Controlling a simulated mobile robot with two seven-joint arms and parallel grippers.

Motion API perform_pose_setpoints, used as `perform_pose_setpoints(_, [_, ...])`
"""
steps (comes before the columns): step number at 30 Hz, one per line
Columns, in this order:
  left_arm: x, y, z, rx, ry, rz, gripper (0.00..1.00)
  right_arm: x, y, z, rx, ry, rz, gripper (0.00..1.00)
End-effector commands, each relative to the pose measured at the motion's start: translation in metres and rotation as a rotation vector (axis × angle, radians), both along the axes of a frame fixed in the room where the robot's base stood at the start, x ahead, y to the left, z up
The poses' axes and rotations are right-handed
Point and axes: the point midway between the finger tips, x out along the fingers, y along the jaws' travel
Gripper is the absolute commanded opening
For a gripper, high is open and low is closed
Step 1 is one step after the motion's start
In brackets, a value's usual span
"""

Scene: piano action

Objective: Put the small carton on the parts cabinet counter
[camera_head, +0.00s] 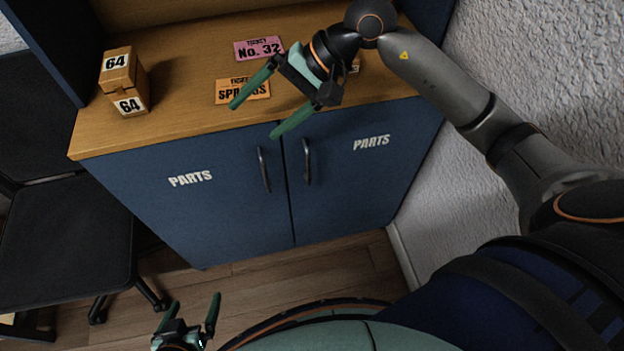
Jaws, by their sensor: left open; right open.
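A small orange-brown carton (121,80) marked "64" stands on the left end of the wooden counter (190,108) of the blue parts cabinet (235,205). No gripper touches it. My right gripper (253,120) is open and empty over the counter's front edge, to the right of the carton. My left gripper (195,299) is open and empty, low in front of the cabinet near the bottom of the view.
A pink "No. 32" ticket (259,48) and an orange ticket (243,90) lie on the counter. A small item (354,66) is mostly hidden behind my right gripper. A black chair (65,240) stands at left; a white wall (540,70) is at right.

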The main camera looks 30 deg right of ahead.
Motion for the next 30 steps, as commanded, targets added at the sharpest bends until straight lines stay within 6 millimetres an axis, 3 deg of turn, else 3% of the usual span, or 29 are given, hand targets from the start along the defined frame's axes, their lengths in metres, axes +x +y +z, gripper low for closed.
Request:
perform_pose_setpoints(1, [0.000,0.000,0.000,0.000,0.001,0.000,1.00,-0.018,0.033,-0.002,0.211,0.155,-0.040,0.92])
perform_pose_setpoints(3, [0.000,0.000,0.000,0.000,0.001,0.001,1.00,-0.034,0.067,0.011,0.508,0.404,-0.124,0.92])
perform_pose_setpoints(6, [0.000,0.000,0.000,0.000,0.001,0.001,1.00,-0.041,0.089,0.033,0.909,0.816,-0.272,0.92])
perform_pose_setpoints(10, [0.000,0.000,0.000,0.000,0.000,0.001,1.00,-0.022,0.076,0.040,1.396,1.424,-0.505,0.92])
perform_pose_setpoints(11, [0.001,0.000,0.000,0.000,0.000,0.001,1.00,-0.016,0.068,0.034,1.504,1.573,-0.564,0.92])
perform_pose_setpoints(14, [0.002,0.000,0.001,-0.001,-0.003,0.002,1.00,0.002,0.036,-0.008,1.856,2.077,-0.769,0.92])
perform_pose_setpoints(15, [0.003,0.000,0.002,-0.001,-0.005,0.003,1.00,0.005,0.022,-0.035,-1.987,-2.270,0.850,0.92])
perform_pose_setpoints(17, [0.004,0.000,0.002,-0.001,-0.007,0.002,1.00,0.000,0.004,-0.084,-1.717,-2.002,0.763,0.92])
perform_pose_setpoints(18, [0.004,0.000,0.003,-0.001,-0.008,0.002,1.00,-0.010,-0.006,-0.119,-1.552,-1.823,0.704,0.92])
perform_pose_setpoints(22, [0.006,0.000,0.004,-0.001,-0.012,0.002,1.00,-0.063,-0.019,-0.215,-1.147,-1.322,0.532,0.92])
perform_pose_setpoints(25, [0.006,0.000,0.004,-0.001,-0.013,0.002,1.00,-0.105,-0.017,-0.259,-0.959,-1.061,0.442,0.92])
perform_pose_setpoints(30, [0.006,0.000,0.004,-0.002,-0.014,0.002,1.00,-0.142,-0.011,-0.288,-0.818,-0.854,0.367,0.92])
